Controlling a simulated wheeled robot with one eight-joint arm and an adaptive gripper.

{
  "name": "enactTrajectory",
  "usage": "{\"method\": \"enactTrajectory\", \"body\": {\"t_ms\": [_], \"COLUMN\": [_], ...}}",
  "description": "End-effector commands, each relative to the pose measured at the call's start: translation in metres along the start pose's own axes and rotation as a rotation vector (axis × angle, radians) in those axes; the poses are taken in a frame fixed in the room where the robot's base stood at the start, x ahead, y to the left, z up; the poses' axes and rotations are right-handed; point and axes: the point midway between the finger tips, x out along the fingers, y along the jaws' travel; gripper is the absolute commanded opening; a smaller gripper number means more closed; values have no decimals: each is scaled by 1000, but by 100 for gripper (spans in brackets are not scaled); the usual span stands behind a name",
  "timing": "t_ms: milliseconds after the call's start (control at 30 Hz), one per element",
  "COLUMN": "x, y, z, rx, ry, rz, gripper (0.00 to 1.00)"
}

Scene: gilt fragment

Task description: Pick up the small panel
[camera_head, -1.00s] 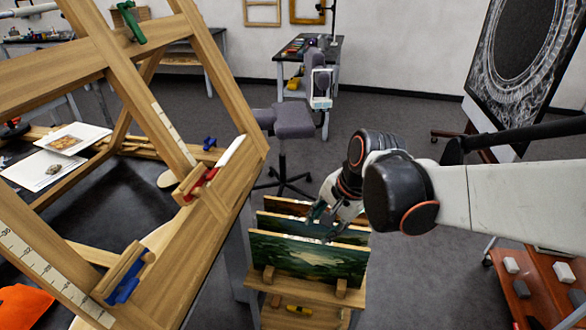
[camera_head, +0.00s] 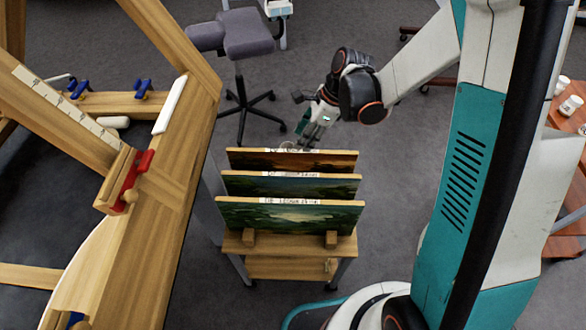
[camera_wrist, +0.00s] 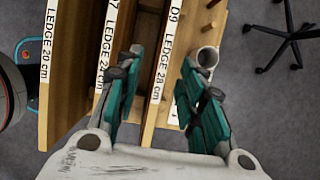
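Three painted landscape panels stand upright, one behind another, on a small wooden rack (camera_head: 290,244). The front panel (camera_head: 290,216) is green, the middle panel (camera_head: 290,186) is bluish and the back panel (camera_head: 290,160) is orange-brown. In the head view my gripper (camera_head: 312,130) appears just beyond the back panel.
A large wooden easel (camera_head: 150,240) with clamps stands close on the left. A grey chair (camera_head: 245,40) stands behind the rack, its base on the floor. A reddish-brown table (camera_head: 570,120) holding small items is at the right. Grey floor is clear between the rack and chair.

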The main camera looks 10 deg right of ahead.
Motion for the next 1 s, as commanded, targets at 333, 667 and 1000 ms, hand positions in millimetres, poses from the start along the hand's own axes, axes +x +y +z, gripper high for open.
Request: {"method": "enactTrajectory", "body": {"t_ms": [333, 667, 1000], "x": [47, 78, 100], "y": [-1, -7, -8], "z": [0, -2, -1], "rx": [-2, -2, -2], "ry": [1, 1, 1], "rz": [-1, 0, -3], "gripper": [36, 36, 36]}}
